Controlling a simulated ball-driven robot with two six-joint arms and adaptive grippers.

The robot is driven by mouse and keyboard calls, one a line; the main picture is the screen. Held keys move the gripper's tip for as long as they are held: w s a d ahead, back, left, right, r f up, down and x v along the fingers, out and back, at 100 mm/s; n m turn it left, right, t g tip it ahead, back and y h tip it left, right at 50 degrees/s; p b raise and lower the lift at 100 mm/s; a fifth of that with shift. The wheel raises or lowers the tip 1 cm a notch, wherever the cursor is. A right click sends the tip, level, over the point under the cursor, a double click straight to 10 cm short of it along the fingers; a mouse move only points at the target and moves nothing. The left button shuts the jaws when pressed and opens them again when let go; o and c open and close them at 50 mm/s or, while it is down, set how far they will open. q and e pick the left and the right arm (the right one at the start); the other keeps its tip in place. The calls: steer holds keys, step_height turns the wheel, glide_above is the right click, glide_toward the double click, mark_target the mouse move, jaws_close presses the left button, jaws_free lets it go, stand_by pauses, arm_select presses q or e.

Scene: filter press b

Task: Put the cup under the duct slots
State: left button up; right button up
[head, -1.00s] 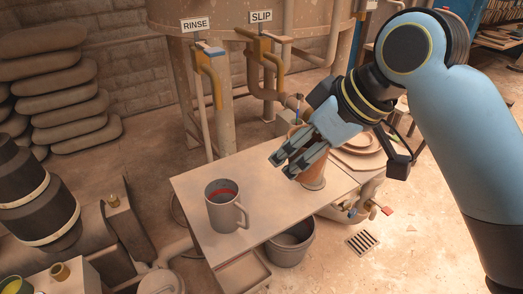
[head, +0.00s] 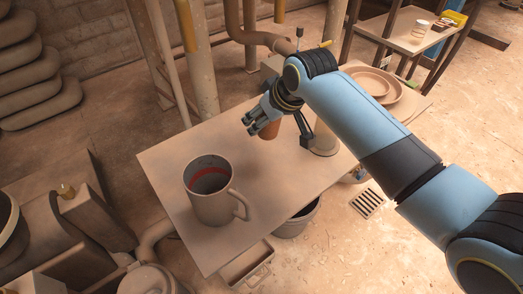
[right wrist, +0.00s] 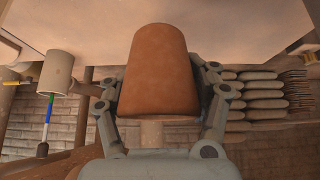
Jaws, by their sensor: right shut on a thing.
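My right gripper (head: 254,122) is over the back part of the table and shut on an orange-brown tapered cup (head: 270,130). In the right wrist view the cup (right wrist: 156,72) fills the space between the two fingers, which press on its sides. In the head view the gripper and wrist hide most of the cup, and I cannot tell whether it touches the table. I cannot pick out the duct slots in either view. My left gripper is not in view.
A big grey mug (head: 208,195) with a red band inside stands on the table (head: 190,152). A slotted floor grate (head: 368,203) lies right of the table. The table's middle is clear.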

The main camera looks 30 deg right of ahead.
mark_target(263, 134)
step_height(263, 134, down, 4)
steer(key=shift+r+b, duration=0.2)
steer(key=shift+b, duration=0.25)
steer(key=shift+f, duration=0.65)
steer(key=shift+f+b, duration=0.75)
steer(key=shift+f, duration=0.75)
steer(key=shift+f, duration=0.15)
steer(key=o, duration=1.4)
steer(key=shift+o, duration=0.2)
